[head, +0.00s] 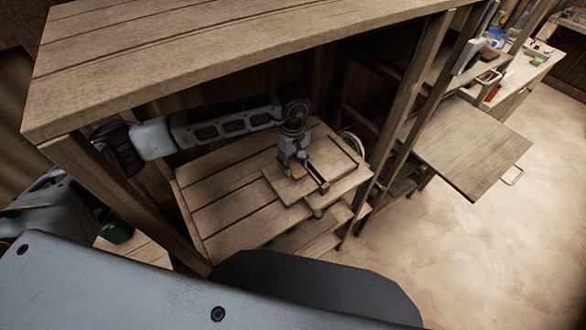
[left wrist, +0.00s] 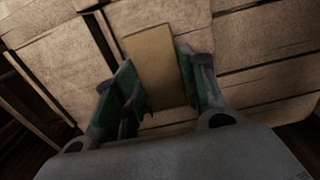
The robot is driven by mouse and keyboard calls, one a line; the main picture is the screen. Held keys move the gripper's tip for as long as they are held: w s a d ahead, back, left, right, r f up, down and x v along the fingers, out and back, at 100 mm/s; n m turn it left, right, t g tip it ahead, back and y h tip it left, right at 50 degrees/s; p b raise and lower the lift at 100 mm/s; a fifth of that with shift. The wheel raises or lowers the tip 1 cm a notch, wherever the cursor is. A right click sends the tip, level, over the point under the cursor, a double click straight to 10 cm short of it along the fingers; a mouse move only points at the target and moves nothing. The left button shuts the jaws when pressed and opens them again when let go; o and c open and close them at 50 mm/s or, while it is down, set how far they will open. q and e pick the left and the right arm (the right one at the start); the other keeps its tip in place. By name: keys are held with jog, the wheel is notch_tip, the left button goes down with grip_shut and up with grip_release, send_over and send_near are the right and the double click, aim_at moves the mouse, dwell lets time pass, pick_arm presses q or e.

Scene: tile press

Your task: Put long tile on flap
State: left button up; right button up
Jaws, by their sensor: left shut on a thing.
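My left gripper (head: 304,172) reaches into the wooden shelf unit, low over a plank shelf. In the left wrist view, its green-padded fingers (left wrist: 160,88) are shut on a long tan tile (left wrist: 152,58), which lies between the pads and extends beyond them. In the head view I cannot make out the tile clearly beside the gripper. A wooden flap (head: 465,145) with a metal handle sticks out level at the right, well apart from my gripper. Its visible top is bare. My right gripper is not in view.
A thick top board (head: 210,60) overhangs my left arm. Upright posts (head: 405,100) stand between my gripper and the flap. A thin board (head: 345,185) lies on the plank shelf (head: 225,205) under the gripper. A cluttered bench (head: 520,72) stands at the far right.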

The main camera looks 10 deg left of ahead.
aim_at(293, 165)
pick_arm(q)
jog(key=shift+f+p, duration=0.45)
jog(key=shift+f, duration=1.4)
jog(key=shift+f, duration=0.1)
jog(key=o, duration=1.1)
jog(key=shift+c, duration=0.2)
